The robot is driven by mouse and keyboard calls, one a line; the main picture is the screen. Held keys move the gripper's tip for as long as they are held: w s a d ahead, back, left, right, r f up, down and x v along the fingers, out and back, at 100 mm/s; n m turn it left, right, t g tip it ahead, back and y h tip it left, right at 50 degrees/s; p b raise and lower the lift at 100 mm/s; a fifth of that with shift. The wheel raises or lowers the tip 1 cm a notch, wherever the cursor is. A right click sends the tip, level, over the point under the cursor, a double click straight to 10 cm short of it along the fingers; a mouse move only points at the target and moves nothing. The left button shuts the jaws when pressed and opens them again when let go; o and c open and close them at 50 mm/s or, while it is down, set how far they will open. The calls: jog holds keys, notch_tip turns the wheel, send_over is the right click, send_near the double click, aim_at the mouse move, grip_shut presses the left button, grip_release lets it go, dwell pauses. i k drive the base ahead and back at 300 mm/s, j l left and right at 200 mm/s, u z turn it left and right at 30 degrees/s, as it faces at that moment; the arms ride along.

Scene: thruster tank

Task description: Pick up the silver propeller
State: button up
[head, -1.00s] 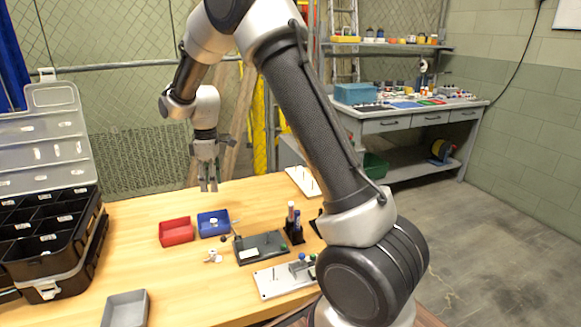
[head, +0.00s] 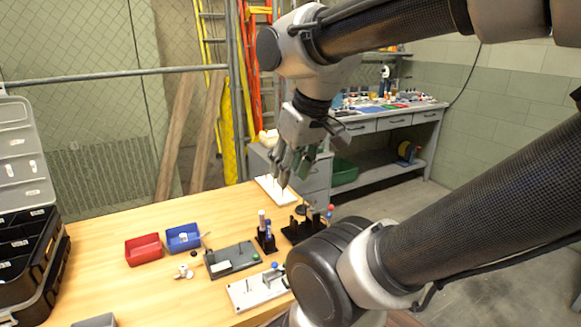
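A small pale, silver-looking piece (head: 184,272) lies on the wooden table in front of the blue bin; it may be the silver propeller, but it is too small to be sure. Another small light piece (head: 194,237) sits in the blue bin (head: 178,244). My gripper (head: 285,178) points down in the air toward the table's far right, well to the right of both pieces. Its fingers look apart with nothing between them, and it appears in front of a white pegged board (head: 268,186).
A red bin (head: 143,251), a dark fixture plate (head: 232,261) and a white fixture plate (head: 246,292) stand on the table (head: 105,285). A black organizer case (head: 30,262) takes the left edge.

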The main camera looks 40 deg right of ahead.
aim_at(183, 268)
jog(key=k+l, duration=0.1)
jog(key=l, duration=0.25)
jog(key=k+l, duration=0.1)
jog(key=l, duration=0.3)
jog(key=k+l, duration=0.15)
jog(key=l, duration=0.2)
jog(key=k+l+u, duration=0.1)
jog(key=l, duration=0.3)
jog(key=k+l, duration=0.1)
jog(key=l, duration=0.25)
jog(key=k+l, duration=0.15)
jog(key=l, duration=0.25)
